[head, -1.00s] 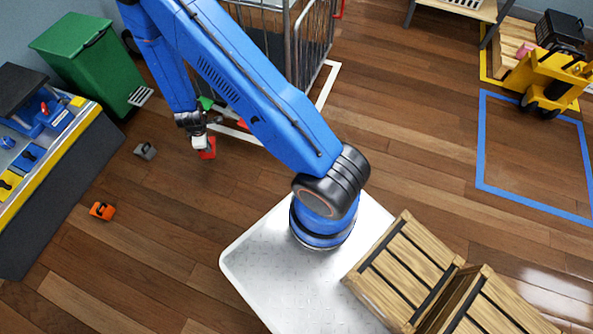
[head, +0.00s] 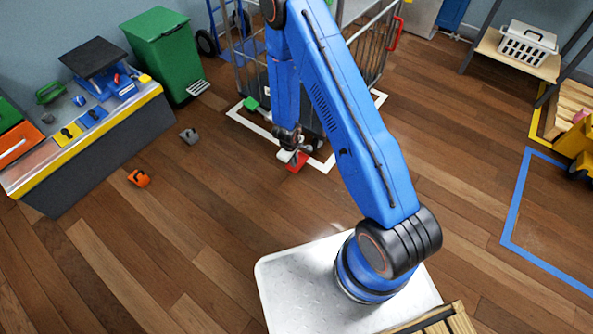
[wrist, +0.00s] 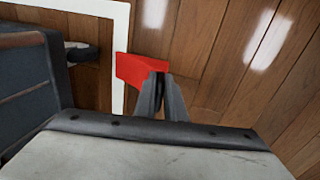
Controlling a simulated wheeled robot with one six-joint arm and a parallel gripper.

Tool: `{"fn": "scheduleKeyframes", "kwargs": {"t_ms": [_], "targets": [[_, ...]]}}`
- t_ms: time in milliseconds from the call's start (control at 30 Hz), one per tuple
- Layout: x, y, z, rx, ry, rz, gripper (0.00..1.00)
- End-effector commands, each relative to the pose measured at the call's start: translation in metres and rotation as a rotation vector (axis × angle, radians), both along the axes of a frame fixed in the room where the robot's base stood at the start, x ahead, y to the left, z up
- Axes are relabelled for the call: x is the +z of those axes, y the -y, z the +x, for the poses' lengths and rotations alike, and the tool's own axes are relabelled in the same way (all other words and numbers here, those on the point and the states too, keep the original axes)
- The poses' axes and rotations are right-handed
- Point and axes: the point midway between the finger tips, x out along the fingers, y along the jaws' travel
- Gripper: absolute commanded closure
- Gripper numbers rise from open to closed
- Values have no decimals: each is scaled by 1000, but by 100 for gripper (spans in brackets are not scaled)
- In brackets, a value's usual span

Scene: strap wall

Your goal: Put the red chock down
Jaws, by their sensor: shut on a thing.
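The red chock (head: 297,163) is in my gripper (head: 291,153), just outside the white floor outline in the head view. In the wrist view the red chock (wrist: 136,70) shows at the tips of my gripper's fingers (wrist: 158,80), which are shut on it. It appears low over the wooden floor beside the white line (wrist: 119,75). I cannot tell whether it touches the floor. My gripper hides part of it.
A wire cage trolley (head: 385,50) stands in the white outline, with a green chock (head: 250,103) by it. A grey chock (head: 188,136) and an orange chock (head: 139,178) lie on the floor. A workbench (head: 90,135) and green bin (head: 163,55) stand left.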

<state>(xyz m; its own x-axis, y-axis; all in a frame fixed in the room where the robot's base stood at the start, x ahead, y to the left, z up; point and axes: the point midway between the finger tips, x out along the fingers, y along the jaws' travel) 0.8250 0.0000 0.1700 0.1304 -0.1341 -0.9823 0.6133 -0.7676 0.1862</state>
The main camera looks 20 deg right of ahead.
Motion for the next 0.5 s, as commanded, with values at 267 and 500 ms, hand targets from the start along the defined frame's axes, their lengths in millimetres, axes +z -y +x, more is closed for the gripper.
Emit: {"fn": "scheduleKeyframes", "kwargs": {"t_ms": [267, 500], "targets": [[-25, 0, 0, 1, -1, 1, 100], [-50, 0, 0, 1, -1, -1, 100]]}}
